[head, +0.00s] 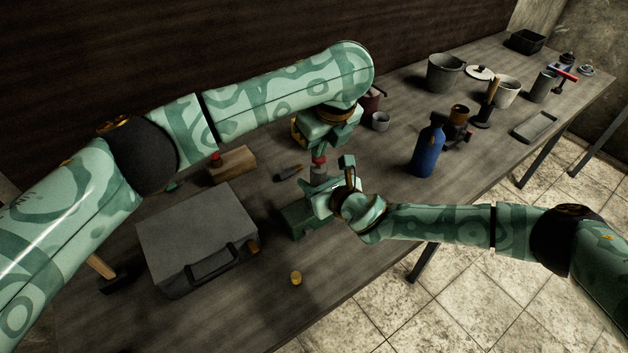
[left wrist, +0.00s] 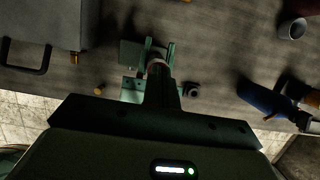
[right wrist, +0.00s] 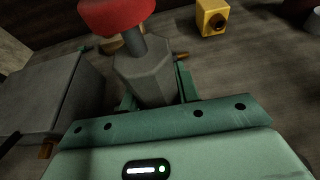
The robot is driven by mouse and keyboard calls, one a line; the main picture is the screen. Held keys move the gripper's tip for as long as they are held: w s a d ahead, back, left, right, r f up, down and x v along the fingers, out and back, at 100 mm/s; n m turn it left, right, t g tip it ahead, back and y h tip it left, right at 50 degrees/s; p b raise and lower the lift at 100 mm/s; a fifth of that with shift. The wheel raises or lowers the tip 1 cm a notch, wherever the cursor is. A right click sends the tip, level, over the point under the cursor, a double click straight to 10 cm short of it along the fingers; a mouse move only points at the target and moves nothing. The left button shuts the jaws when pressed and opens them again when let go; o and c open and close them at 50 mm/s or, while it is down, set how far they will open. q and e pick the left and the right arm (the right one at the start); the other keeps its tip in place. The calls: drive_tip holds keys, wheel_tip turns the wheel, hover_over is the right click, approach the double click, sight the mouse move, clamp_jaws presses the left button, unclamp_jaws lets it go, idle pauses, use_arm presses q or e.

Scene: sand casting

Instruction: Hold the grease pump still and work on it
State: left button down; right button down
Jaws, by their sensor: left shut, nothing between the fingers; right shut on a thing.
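The grease pump (right wrist: 146,76) has a grey faceted body, a thin stem and a red knob (right wrist: 115,14) on top in the right wrist view. It stands upright between the fingers of my right gripper (right wrist: 156,98), which is shut on its body. In the head view the pump's red and grey top (head: 318,171) shows between my two hands, and my right gripper (head: 318,190) is low beside it. My left gripper (head: 319,150) is directly above the knob, shut and empty, pointing down. In the left wrist view its closed fingers (left wrist: 160,78) hide most of the pump; contact cannot be told.
A grey case (head: 190,222) lies left of the pump. A wooden block (head: 232,166) is behind the case, and a small brass piece (head: 296,278) lies near the front edge. A blue bottle (head: 427,152) stands to the right, with pots (head: 445,74) beyond.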

use_arm(q)
drive_tip(key=shift+f, duration=0.4)
drive_tip(key=shift+r, duration=0.75)
drive_tip(key=shift+f, duration=0.75)
